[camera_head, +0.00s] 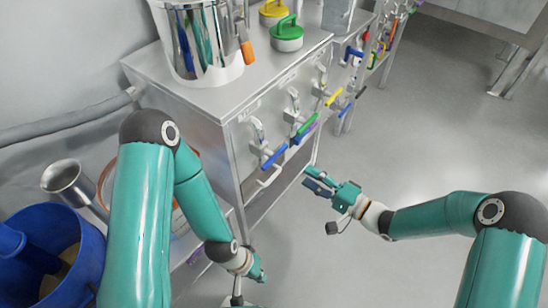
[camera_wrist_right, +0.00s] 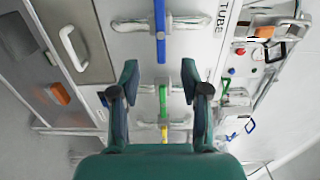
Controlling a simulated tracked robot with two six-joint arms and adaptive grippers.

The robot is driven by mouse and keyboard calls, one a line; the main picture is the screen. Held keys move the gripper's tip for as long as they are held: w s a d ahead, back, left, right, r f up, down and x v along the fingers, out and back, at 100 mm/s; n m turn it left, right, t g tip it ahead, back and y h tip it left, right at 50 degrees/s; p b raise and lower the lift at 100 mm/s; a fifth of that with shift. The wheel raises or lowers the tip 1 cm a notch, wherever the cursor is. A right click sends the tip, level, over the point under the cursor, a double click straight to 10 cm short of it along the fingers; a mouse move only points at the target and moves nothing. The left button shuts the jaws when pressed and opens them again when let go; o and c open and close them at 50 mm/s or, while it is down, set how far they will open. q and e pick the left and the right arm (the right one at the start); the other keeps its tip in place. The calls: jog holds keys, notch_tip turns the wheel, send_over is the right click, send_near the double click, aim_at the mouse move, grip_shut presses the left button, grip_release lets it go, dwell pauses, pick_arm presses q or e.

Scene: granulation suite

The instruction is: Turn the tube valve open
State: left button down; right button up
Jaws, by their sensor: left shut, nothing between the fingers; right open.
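The front panel of the steel cabinet carries a row of valves with coloured lever handles. In the right wrist view, the word TUBE is printed beside the valve with the blue handle (camera_wrist_right: 160,35). In the head view a blue handle (camera_head: 273,157) shows on the nearest valve, slanting across the panel. My right gripper (camera_head: 318,185) is open and empty, in front of the panel to the lower right of that handle. In the wrist view its fingers (camera_wrist_right: 160,82) stand apart, below the blue handle. My left gripper (camera_head: 260,274) is shut and empty, low beside the cabinet.
Green (camera_head: 307,127) and yellow (camera_head: 333,97) handles follow farther along the panel. A steel pot (camera_head: 205,45) and a green-lidded container (camera_head: 287,36) stand on the cabinet top. A blue barrel (camera_head: 45,250) is at lower left. The floor right of the cabinet is clear.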

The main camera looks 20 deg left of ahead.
aim_at(277, 158)
jog(key=b+x, duration=0.1)
jog(key=x, duration=1.1)
jog(key=shift+a, duration=0.15)
